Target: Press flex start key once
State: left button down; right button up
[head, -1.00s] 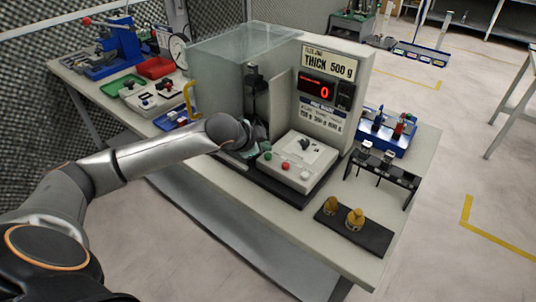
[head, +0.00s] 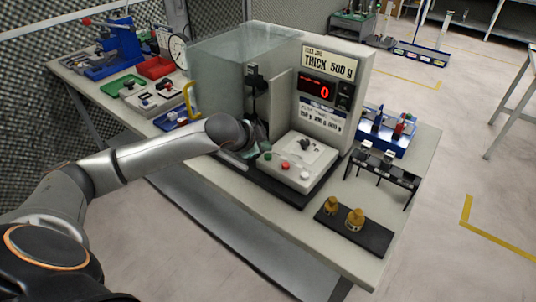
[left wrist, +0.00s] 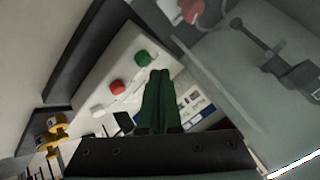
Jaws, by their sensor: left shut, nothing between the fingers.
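The machine's white control box (head: 298,160) carries a green key (head: 267,157), a red key (head: 285,165), a white key (head: 304,175) and a dark switch. I cannot read which key is labelled flex start. In the left wrist view the green key (left wrist: 142,57), red key (left wrist: 117,87) and white key (left wrist: 97,110) form a row. My left gripper (head: 257,150) is shut and empty beside the green-key end of the box, partly hidden by my wrist. Its green fingertips (left wrist: 160,76) appear just beside the green key; contact cannot be told.
A clear guard (head: 220,85) encloses the machine's left side. The display panel (head: 322,90) reads 0. A dark tray (head: 375,238) with two brass weights lies at the front right. A blue fixture (head: 385,135) stands behind a black rack (head: 395,175).

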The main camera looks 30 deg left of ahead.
pick_arm(q)
jog(key=shift+f, duration=0.2)
jog(key=shift+f, duration=0.25)
